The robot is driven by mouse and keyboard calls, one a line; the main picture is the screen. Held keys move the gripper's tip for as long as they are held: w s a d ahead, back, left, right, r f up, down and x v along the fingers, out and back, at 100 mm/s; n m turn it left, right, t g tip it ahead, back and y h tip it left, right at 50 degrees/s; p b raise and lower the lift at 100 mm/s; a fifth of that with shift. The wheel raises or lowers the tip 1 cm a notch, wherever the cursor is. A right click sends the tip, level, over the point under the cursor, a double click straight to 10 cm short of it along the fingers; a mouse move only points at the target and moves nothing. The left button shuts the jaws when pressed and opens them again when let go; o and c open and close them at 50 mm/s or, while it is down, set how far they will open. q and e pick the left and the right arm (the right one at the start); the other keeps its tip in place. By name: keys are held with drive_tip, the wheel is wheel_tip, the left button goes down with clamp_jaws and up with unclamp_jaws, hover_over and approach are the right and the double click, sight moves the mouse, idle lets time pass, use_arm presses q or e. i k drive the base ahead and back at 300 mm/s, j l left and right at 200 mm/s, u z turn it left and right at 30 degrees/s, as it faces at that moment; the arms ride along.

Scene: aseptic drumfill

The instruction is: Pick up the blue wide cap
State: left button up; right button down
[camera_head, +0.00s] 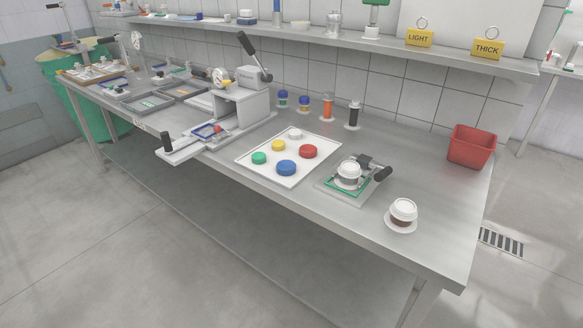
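The blue wide cap (286,168) lies flat on a white tray (262,179) near the tray's front edge, on the steel bench. Around it on the same tray are a green cap (259,158) to the left, a yellow cap (278,146) behind, a red cap (308,151) to the right and a white cap (295,134) at the back. The blue cap is unobstructed from above. Neither of my grippers shows in the head view.
A lever press (240,100) stands left of the tray. A fixture with a white-lidded jar (348,172) is to the right, and another white-lidded jar (403,212) stands nearer the front edge. A red bin (472,146) sits at the right end. An overhead shelf (300,33) runs along the wall.

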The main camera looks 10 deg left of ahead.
sight(284, 168)
drive_tip(key=i+j+z, duration=0.1)
drive_tip(key=j, duration=0.3)
drive_tip(key=i+j+z, duration=0.1)
drive_tip(key=j, duration=0.3)
drive_tip(key=i+j, duration=0.25)
drive_tip(key=j, duration=0.2)
drive_tip(key=i+j+z, duration=0.15)
drive_tip(key=j, duration=0.25)
drive_tip(key=j+z, duration=0.1)
drive_tip(key=j, duration=0.3)
drive_tip(key=i, duration=0.05)
